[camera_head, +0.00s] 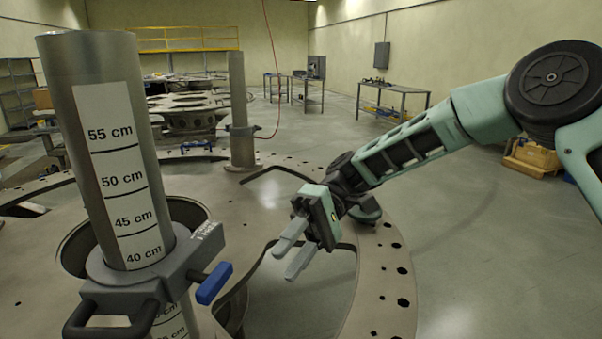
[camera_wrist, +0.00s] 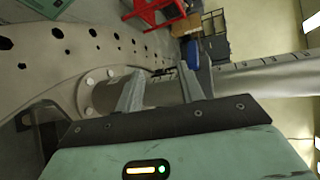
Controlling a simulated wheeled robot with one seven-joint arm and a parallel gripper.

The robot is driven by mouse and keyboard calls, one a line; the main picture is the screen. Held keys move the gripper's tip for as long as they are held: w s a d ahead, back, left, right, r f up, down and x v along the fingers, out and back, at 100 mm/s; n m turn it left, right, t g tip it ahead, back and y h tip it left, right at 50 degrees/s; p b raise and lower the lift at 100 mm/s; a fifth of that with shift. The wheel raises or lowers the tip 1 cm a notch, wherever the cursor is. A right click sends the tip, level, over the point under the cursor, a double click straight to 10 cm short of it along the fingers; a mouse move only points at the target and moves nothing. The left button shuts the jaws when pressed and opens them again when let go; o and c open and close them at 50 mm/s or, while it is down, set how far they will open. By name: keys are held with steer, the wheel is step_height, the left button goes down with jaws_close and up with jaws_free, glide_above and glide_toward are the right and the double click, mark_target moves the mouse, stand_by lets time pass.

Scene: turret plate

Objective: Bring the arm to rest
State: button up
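My arm reaches in from the right side of the head view. My gripper (camera_head: 284,266) hangs over the round metal turret plate (camera_head: 373,318), its fingers pointing down and to the left. The two grey fingers are apart with nothing between them. In the wrist view my gripper (camera_wrist: 160,82) also shows open, with a grey post (camera_wrist: 265,80) lying beyond the fingertips. In the head view the gripper is to the right of the near post (camera_head: 108,170) and apart from it.
A clamp with a blue lever (camera_head: 214,283) is around the near post, which carries a centimetre scale. A second post (camera_head: 239,110) stands farther back. Workbenches (camera_head: 395,87) stand near the walls. Open floor (camera_head: 480,230) lies to the right of the plate.

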steer(key=s+d+f+m+t+h+b, duration=0.1)
steer(key=s+d+f+t+h, duration=0.15)
steer(key=s, duration=0.35)
steer(key=s+d+f+t+h+b, duration=0.1)
steer(key=s+d+f+t+h, duration=0.15)
steer(key=s, duration=0.25)
steer(key=s+d+f+t+h+b, duration=0.1)
steer(key=s+d+f+t+h, duration=0.1)
steer(key=s+d+t, duration=0.5)
steer(key=d, duration=0.3)
steer(key=shift+d+f+h, duration=0.2)
steer(key=shift+f+h, duration=0.1)
